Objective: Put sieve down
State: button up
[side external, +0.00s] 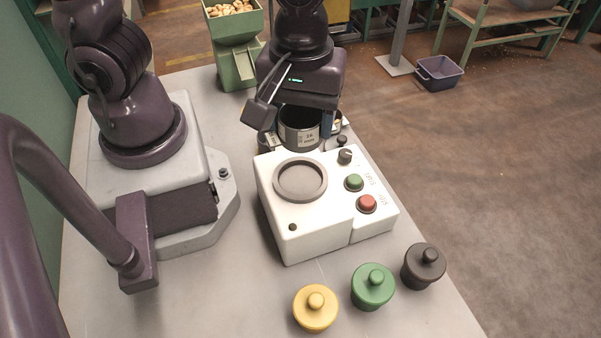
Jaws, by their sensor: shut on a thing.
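My gripper (302,108) is beyond the far edge of the white machine, in the upper middle of the side external view. It is shut on a dark round sieve (299,130) with a pale label that seems to read 16 mm. The gripper covers the sieve's upper part, and I cannot tell whether its underside touches anything. The white machine (285,222) has an empty round grey ring seat (301,180) on top, nearer the camera than the sieve. Other partly hidden round items with pale labels (268,141) show beside and behind the held sieve.
Yellow (316,308), green (373,287) and black (423,266) knobbed pieces stand in front. The machine carries a green button (354,182), a red button (367,203) and a black knob (346,156). A green hopper (236,25) with nuts stands behind.

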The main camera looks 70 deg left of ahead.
notch_tip(320, 180, down, 9)
dwell(0.5)
jog(key=shift+f, duration=0.15)
jog(key=o, duration=0.9)
jog(key=shift+o, duration=0.2)
jog(key=r, duration=1.2)
jog(key=shift+w+d+r, duration=0.2)
jog(key=shift+r, duration=0.05)
jog(key=s+a+r+m+t, duration=0.1)
jog(key=a+r+m+t, duration=0.4)
jog(key=a+r+m, duration=0.5)
jog(key=shift+s+a+r, duration=0.15)
jog(key=shift+s+r, duration=0.1)
jog(key=shift+s, duration=0.05)
jog(key=shift+o, duration=0.3)
jog(key=shift+s+a+r+m+t, duration=0.2)
jog(key=shift+a+r+m+t, duration=0.1)
jog(key=shift+m, duration=0.3)
